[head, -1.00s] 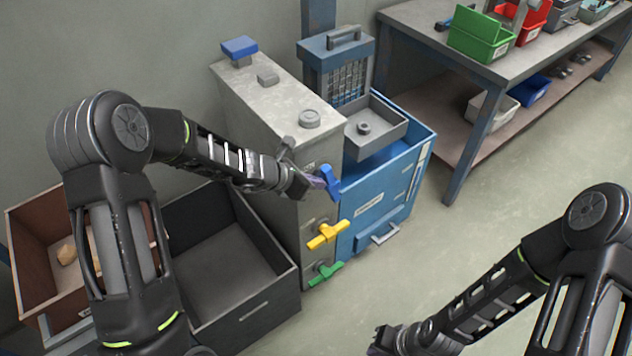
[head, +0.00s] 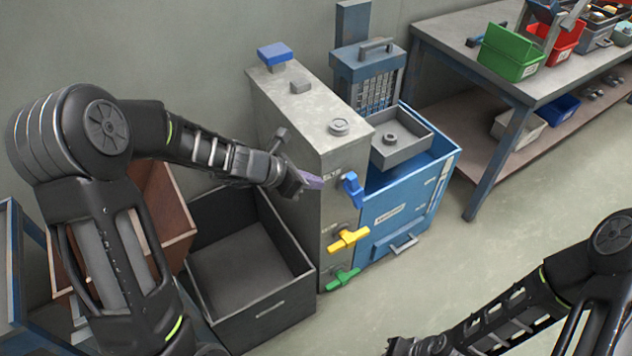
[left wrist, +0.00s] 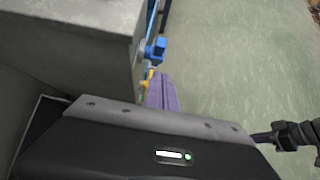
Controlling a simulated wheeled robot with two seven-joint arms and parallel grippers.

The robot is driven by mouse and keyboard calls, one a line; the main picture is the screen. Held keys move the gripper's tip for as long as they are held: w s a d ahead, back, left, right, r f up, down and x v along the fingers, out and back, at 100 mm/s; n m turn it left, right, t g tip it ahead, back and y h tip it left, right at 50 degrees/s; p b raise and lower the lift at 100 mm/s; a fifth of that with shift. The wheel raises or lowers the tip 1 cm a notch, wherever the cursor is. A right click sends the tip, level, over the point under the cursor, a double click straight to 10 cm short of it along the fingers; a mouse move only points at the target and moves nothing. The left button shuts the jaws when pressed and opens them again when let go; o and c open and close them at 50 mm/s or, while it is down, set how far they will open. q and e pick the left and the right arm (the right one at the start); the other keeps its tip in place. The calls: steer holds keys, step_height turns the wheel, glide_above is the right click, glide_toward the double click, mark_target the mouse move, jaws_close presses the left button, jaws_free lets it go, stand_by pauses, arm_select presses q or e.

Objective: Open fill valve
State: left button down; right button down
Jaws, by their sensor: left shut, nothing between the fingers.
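A tall grey cabinet (head: 300,120) carries three valve handles down its front: blue (head: 352,190) at the top, yellow (head: 348,239) in the middle, green (head: 343,279) at the bottom. The blue handle hangs roughly upright; the yellow and green ones lie nearly level. The labels are too small to tell which is the fill valve. My left gripper (head: 312,180) is shut and empty, just left of the blue handle with a small gap. In the left wrist view its purple finger (left wrist: 163,95) shows below the blue handle (left wrist: 157,50). My right gripper (head: 398,347) is partly cut off at the bottom edge.
A blue unit (head: 395,215) with a grey tray (head: 402,150) stands right of the cabinet. An open dark bin (head: 255,315) and a brown box (head: 165,200) are at left. A workbench (head: 450,45) with bins stands behind right.

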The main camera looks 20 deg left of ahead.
arm_select(q)
steer(key=shift+f, duration=0.1)
